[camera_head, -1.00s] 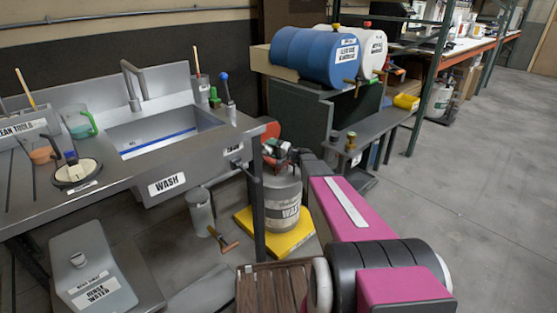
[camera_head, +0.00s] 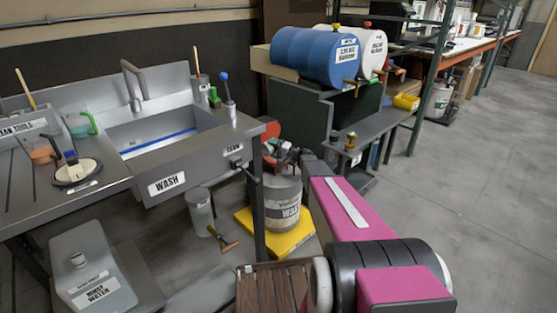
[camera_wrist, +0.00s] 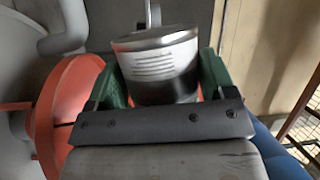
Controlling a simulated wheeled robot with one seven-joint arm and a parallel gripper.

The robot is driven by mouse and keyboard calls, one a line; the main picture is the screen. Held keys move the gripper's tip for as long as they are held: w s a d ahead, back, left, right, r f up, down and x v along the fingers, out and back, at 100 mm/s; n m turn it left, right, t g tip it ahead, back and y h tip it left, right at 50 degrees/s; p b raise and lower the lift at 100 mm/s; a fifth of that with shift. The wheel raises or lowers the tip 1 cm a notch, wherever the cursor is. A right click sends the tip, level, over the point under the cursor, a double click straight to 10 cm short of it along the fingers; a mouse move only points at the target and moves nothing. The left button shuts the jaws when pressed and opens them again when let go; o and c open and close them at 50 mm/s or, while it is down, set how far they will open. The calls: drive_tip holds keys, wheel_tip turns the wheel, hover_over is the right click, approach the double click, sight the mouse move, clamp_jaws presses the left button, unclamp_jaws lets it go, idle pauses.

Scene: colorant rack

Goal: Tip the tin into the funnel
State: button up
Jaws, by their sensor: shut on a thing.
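My gripper (camera_wrist: 161,80) has green fingers and is shut on the tin (camera_wrist: 157,60), one finger on each side. The tin has a shiny metal rim, a pale band with dark print and a dark lower part. Its contents are hidden. An orange-red round funnel (camera_wrist: 68,112) lies left of the tin in the wrist view, close beside it. In the head view my gripper (camera_head: 283,150) is small, above the waste drum (camera_head: 283,203), with a red round shape (camera_head: 271,131) behind it. I cannot tell whether the tin touches the funnel.
The drum stands on a yellow base (camera_head: 286,238). The steel wash sink (camera_head: 165,140) is at left. A blue barrel (camera_head: 310,54) and a white barrel (camera_head: 367,48) lie on a stand behind. A rinse water container (camera_head: 92,268) stands front left. Open floor lies at right.

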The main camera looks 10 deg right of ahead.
drive_tip(key=shift+d+f+m+t, duration=0.15)
drive_tip(key=shift+f+m+t, duration=0.15)
drive_tip(key=shift+m, duration=0.4)
idle(0.6)
drive_tip(key=shift+w+d+r+m+t+y, duration=0.2)
drive_tip(key=shift+r+m+t, duration=0.1)
drive_tip(key=shift+m, duration=0.6)
drive_tip(key=shift+w+d+r+m+t+y, duration=0.2)
drive_tip(key=shift+m+t, duration=0.1)
drive_tip(key=shift+m, duration=0.6)
idle(1.3)
